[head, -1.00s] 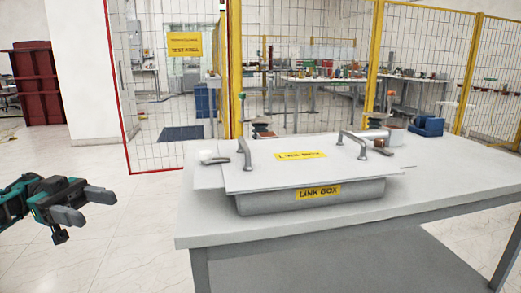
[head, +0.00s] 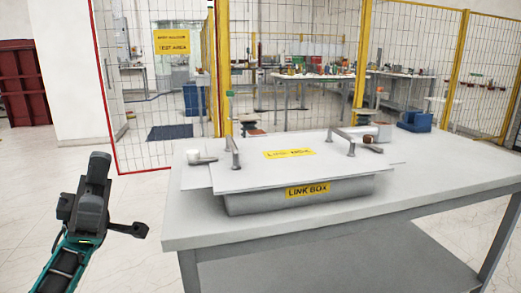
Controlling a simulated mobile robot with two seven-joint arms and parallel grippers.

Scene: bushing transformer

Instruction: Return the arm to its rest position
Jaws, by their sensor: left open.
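My left gripper (head: 98,172) is at the lower left, pointing upward, beside the table and apart from it. It looks empty and its jaws are open, though they show nearly edge-on. The grey link box (head: 260,202) sits on the table, with a yellow label on its front. Its flat grey lid (head: 230,178) lies on top, with two upright handles (head: 235,150) and a yellow label. My right gripper is not in view.
The grey table (head: 430,185) fills the right, its left edge near my left arm. A blue object (head: 415,121) and small parts stand at its back. A yellow-framed mesh fence (head: 285,70) runs behind. Open floor lies left of the table.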

